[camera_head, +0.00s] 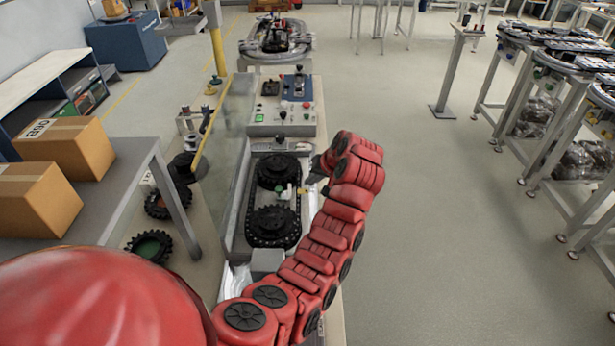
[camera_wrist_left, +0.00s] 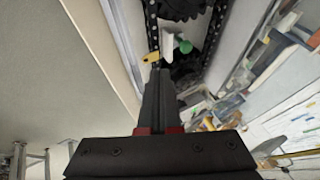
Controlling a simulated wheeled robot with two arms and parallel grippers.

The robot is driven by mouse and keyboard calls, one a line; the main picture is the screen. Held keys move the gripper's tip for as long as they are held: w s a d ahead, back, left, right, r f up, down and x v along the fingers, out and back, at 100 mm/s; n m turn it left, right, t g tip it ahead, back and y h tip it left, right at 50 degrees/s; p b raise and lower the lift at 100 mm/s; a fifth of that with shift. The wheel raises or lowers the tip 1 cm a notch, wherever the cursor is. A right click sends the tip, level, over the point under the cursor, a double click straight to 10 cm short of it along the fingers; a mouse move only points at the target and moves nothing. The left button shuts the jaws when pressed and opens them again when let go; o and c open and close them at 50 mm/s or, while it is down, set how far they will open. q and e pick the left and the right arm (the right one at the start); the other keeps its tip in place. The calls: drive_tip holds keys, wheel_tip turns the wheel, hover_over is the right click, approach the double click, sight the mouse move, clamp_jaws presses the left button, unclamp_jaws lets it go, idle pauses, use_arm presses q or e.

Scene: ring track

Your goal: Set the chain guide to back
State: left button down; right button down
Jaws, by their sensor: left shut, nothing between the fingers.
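The chain unit (camera_head: 235,225) holds two black sprockets, a far one (camera_head: 278,171) and a near one (camera_head: 272,222), inside a black chain loop. The chain guide appears to be the small white piece with a green knob (camera_head: 285,192) between the sprockets. In the left wrist view the white piece (camera_wrist_left: 167,44), green knob (camera_wrist_left: 185,47) and a yellow tab (camera_wrist_left: 151,57) show just beyond my fingertips. My left gripper (camera_head: 317,168) is at the unit's right side; its shut, empty fingers (camera_wrist_left: 162,75) point toward the guide. Contact cannot be told. My right gripper is out of view.
A control panel (camera_head: 282,118) with buttons and a lever stands behind the unit. A clear screen (camera_head: 232,130) runs along its left side. A grey bench (camera_head: 125,185) with cardboard boxes (camera_head: 65,148) is at left. Open floor (camera_head: 440,220) lies to the right.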

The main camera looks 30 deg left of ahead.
sight(289, 187)
use_arm(q)
drive_tip(key=p+x, duration=0.2)
drive_tip(key=x, duration=0.5)
drive_tip(key=shift+a, duration=0.25)
drive_tip(key=shift+s+a+p, duration=0.2)
drive_tip(key=shift+a+p, duration=0.2)
drive_tip(key=shift+a, duration=0.15)
drive_tip(key=shift+s+a+p, duration=0.2)
drive_tip(key=shift+a+p, duration=0.15)
drive_tip(key=shift+a, duration=0.2)
drive_tip(key=shift+s+a+f, duration=0.2)
drive_tip(key=shift+s+a, duration=0.1)
drive_tip(key=shift+a, duration=0.25)
